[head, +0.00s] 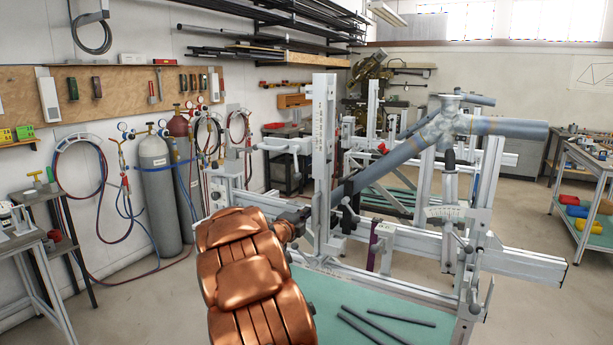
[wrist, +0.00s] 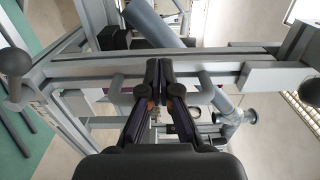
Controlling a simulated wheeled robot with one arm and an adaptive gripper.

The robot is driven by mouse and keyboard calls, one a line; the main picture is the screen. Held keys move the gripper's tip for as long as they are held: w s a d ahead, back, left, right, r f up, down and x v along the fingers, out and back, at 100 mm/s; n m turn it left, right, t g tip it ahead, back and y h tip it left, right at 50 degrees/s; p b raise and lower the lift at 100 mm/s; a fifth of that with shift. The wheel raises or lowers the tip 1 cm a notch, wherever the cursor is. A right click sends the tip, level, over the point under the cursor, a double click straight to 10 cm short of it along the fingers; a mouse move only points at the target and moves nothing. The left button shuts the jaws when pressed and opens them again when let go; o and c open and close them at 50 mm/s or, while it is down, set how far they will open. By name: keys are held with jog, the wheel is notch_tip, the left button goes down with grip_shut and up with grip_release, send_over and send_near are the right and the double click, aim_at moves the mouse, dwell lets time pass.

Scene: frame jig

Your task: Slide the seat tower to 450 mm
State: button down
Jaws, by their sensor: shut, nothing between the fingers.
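The seat tower (head: 323,150) is the tall upright light-grey column with a scale strip. It stands on the jig's horizontal rail (head: 420,240); the scale numbers are too small to read. In the wrist view it appears as the pale bar (wrist: 225,68) running across the picture. My gripper (wrist: 160,66) is shut and empty, its dark fingertips at this bar. A grey peg (wrist: 117,88) and another (wrist: 206,88) stand on either side of the fingers, apart from them. In the head view my gripper (head: 300,215) is beside the tower's lower part, partly hidden by my copper arm. Contact cannot be told.
A grey bicycle frame tube (head: 400,160) slants up right of the tower. A green bench top (head: 385,310) with loose dark rods (head: 400,318) lies below the rail. Gas cylinders (head: 158,190) and hoses stand at the left wall. A round black knob (wrist: 15,62) sticks out at left.

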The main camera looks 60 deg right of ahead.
aim_at(322, 210)
jog(key=shift+s+d+b, duration=0.1)
jog(key=shift+s+b, duration=1.1)
jog(key=shift+s, duration=0.25)
jog(key=shift+s+b, duration=0.4)
jog(key=shift+s, duration=0.05)
jog(key=shift+w, duration=0.25)
jog(key=shift+w+p, duration=0.4)
jog(key=shift+w, duration=0.45)
jog(key=a, duration=0.8)
jog(key=shift+s, duration=0.15)
dwell(0.4)
